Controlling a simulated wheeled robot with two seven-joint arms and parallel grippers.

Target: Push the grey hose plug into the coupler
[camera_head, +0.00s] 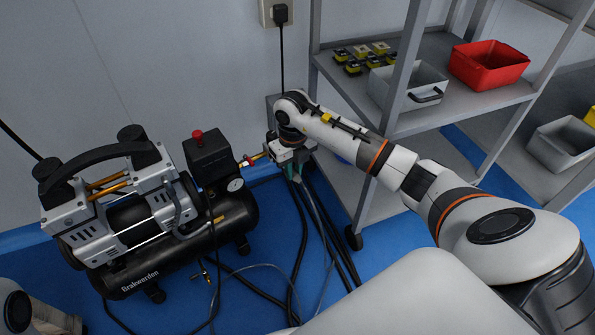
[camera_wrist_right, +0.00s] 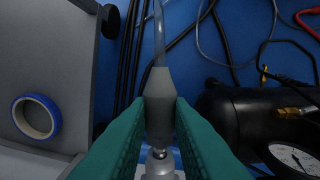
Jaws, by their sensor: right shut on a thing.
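The grey hose plug (camera_wrist_right: 159,95) is a tapered grey sleeve with a clear hose (camera_wrist_right: 160,35) running from its far end in the right wrist view. My right gripper (camera_wrist_right: 160,118) is shut on it, with a green finger on each side. A shiny metal part (camera_wrist_right: 158,158) shows at the plug's near end; I cannot tell whether it is the plug's tip or the coupler. In the head view my right gripper (camera_head: 291,164) is beside the compressor's brass and red outlet fitting (camera_head: 252,159). The coupler's mouth is hidden there by my gripper. My left gripper is not in view.
The black air compressor (camera_head: 225,212) with its gauge stands on the blue floor, left of my right gripper. A grey shelf cart (camera_head: 353,92) with a red bin (camera_head: 489,65) stands to the right. Dark cables (camera_head: 302,235) lie on the floor below.

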